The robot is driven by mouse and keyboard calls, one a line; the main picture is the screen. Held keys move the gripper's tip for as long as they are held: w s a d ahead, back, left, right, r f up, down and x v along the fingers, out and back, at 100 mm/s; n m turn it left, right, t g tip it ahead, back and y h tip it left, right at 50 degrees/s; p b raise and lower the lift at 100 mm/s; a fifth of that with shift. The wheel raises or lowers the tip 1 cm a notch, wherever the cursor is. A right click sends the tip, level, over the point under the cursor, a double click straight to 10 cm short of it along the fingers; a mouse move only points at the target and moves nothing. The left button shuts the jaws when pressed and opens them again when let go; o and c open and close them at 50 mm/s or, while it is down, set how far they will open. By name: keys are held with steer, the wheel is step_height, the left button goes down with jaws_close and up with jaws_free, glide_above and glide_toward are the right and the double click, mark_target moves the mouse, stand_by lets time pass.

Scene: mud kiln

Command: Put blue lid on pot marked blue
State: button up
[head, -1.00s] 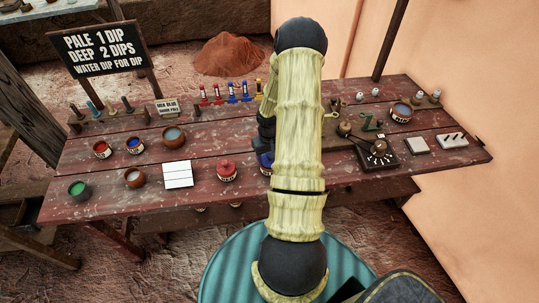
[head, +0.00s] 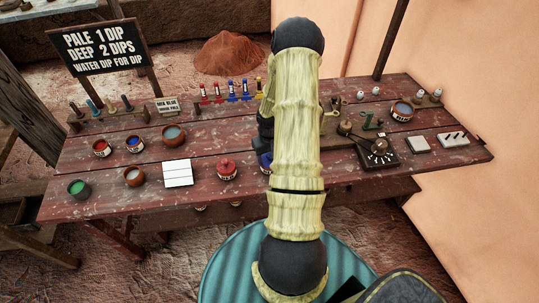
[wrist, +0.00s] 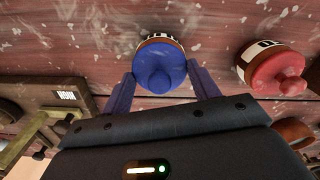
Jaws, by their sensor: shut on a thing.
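The blue lid (wrist: 160,70), round with a knob, sits between the two blue fingers of my gripper (wrist: 163,88) in the wrist view. The gripper is shut on it. Directly under the lid is a pot (wrist: 158,37) with a brown rim and a black-and-white label, which is partly covered. I cannot tell whether the lid rests fully on its rim. In the head view the lid (head: 265,160) shows in part beside my arm, and the fingers are hidden behind the arm.
A pot with a red lid (head: 228,168) stands close to the left; it also shows at right in the wrist view (wrist: 275,70). A white tile block (head: 178,173) and open colour bowls (head: 134,145) lie farther left.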

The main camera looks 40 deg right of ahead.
steer(key=o, duration=1.1)
steer(key=shift+c, duration=0.2)
steer(key=shift+o, duration=0.4)
steer(key=shift+o, duration=1.1)
steer(key=shift+r, duration=0.1)
steer(key=shift+r+p, duration=3.1)
steer(key=shift+r, duration=0.55)
